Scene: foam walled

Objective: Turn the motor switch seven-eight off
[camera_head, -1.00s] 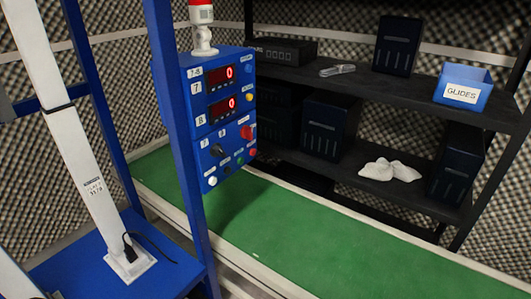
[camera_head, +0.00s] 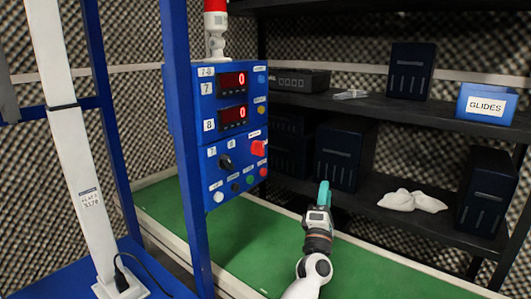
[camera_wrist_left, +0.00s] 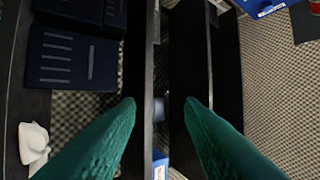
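A blue control panel (camera_head: 214,150) marked 7-8 hangs on a blue post. It has two red displays reading 0, marked 7 (camera_head: 232,80) and 8 (camera_head: 233,117). Below them are a red switch (camera_head: 258,148) at the right and a black knob (camera_head: 225,162) at the left. Their small labels are too blurred to read. My left gripper (camera_head: 323,193) is right of and below the panel, apart from it, over the green belt. In the left wrist view its teal fingers (camera_wrist_left: 160,103) are spread with nothing between them. My right gripper is not in view.
Small buttons line the panel's bottom, including a white one (camera_head: 218,197). A red and white beacon (camera_head: 215,30) stands on top. The green belt (camera_head: 240,240) runs below. Black shelves (camera_head: 395,108) behind hold dark boxes, a blue GLIDES bin (camera_head: 487,104) and a white cloth (camera_head: 411,201).

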